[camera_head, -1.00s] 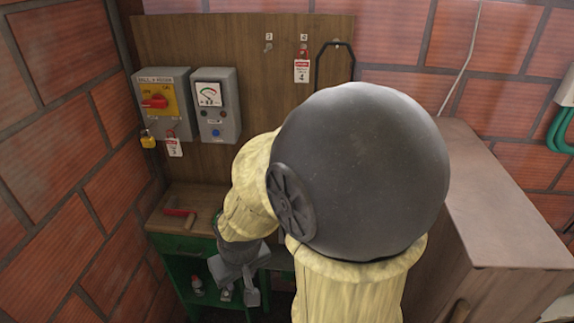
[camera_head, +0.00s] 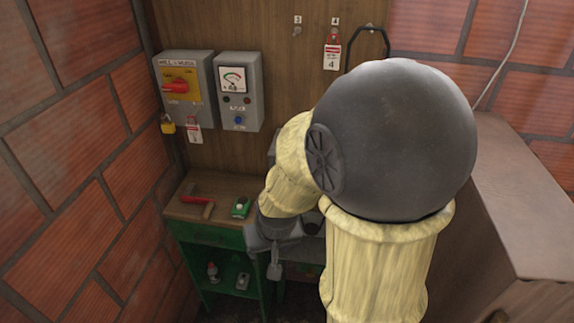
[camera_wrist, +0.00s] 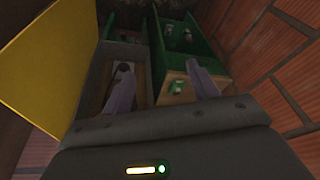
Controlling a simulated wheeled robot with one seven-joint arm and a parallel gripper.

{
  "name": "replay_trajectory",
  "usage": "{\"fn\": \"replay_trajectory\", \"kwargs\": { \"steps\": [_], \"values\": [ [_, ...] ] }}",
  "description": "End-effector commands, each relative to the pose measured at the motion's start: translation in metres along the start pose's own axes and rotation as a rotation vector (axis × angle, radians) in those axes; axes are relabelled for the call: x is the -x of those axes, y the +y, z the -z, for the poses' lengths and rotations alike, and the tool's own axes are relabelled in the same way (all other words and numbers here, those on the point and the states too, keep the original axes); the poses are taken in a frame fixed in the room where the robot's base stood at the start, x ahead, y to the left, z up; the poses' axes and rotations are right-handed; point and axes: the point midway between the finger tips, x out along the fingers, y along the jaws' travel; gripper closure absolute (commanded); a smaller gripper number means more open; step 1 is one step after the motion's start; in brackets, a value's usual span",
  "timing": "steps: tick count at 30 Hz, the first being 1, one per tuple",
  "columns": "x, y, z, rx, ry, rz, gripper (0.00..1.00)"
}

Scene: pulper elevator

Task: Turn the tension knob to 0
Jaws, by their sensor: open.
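No knob with a readable tension label shows. A grey wall box with a dial gauge (camera_head: 233,80) carries a small blue knob or button (camera_head: 238,120) low on its front. Left of it, another grey box has a red rotary handle (camera_head: 176,87) on a yellow plate, lying about level. Its lettering is too small to read surely. My gripper (camera_wrist: 158,68) is open, with its two fingers apart and nothing held between them. In the head view my gripper hangs low beside the green bench, below and right of both boxes, touching neither. My arm partly hides it.
A wooden-topped green bench (camera_head: 222,235) stands below the boxes. A red-handled tool (camera_head: 195,200) and a small green device (camera_head: 241,207) lie on it. A yellow padlock (camera_head: 167,126) and tags hang nearby. Brick walls close the left side; a brown cabinet (camera_head: 520,200) stands right.

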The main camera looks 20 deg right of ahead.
Motion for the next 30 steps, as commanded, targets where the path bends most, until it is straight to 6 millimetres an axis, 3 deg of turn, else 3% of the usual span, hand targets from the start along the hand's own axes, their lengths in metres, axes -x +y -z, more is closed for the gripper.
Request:
{"fn": "replay_trajectory", "kwargs": {
  "steps": [1, 5, 9, 15, 19, 24, 30],
  "values": [
    [-0.022, 0.001, 0.007, -0.066, 0.026, -0.001, 0.4],
    [-0.072, 0.009, 0.04, -0.314, 0.157, -0.017, 0.4],
    [-0.12, 0.03, 0.077, -0.576, 0.355, -0.054, 0.4],
    [-0.161, 0.066, 0.127, -0.838, 0.732, -0.083, 0.4],
    [-0.165, 0.081, 0.156, -0.915, 1.019, -0.045, 0.4],
    [-0.147, 0.082, 0.181, -0.919, 1.301, 0.056, 0.4],
    [-0.135, 0.079, 0.189, -0.91, 1.386, 0.102, 0.4]
  ]
}}
